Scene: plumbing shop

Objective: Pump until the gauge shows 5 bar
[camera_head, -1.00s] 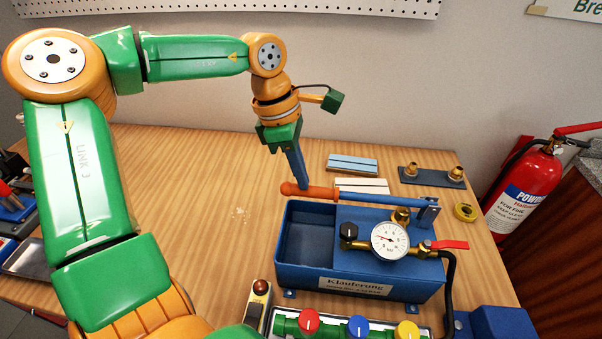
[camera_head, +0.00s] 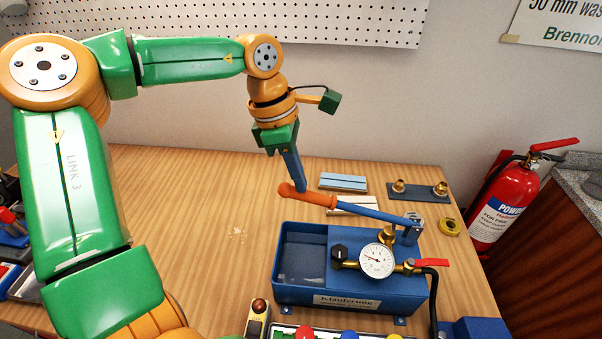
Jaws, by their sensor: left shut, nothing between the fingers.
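The blue test pump (camera_head: 345,294) stands on the wooden bench, with an open tank at its left. Its lever (camera_head: 370,212) runs from a pivot at the right up to an orange grip (camera_head: 318,198) at the left, tilted upward toward the grip. The round white gauge (camera_head: 377,261) faces me on the pump's top; its needle is too small to read in bar. A red valve handle (camera_head: 431,262) points right beside it. My left gripper (camera_head: 299,184) is shut and empty, pointing down, its tips at the top of the orange grip and seemingly touching it. My right gripper is out of view.
A panel with coloured knobs (camera_head: 306,332) is in front. A fire extinguisher (camera_head: 506,200) stands right.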

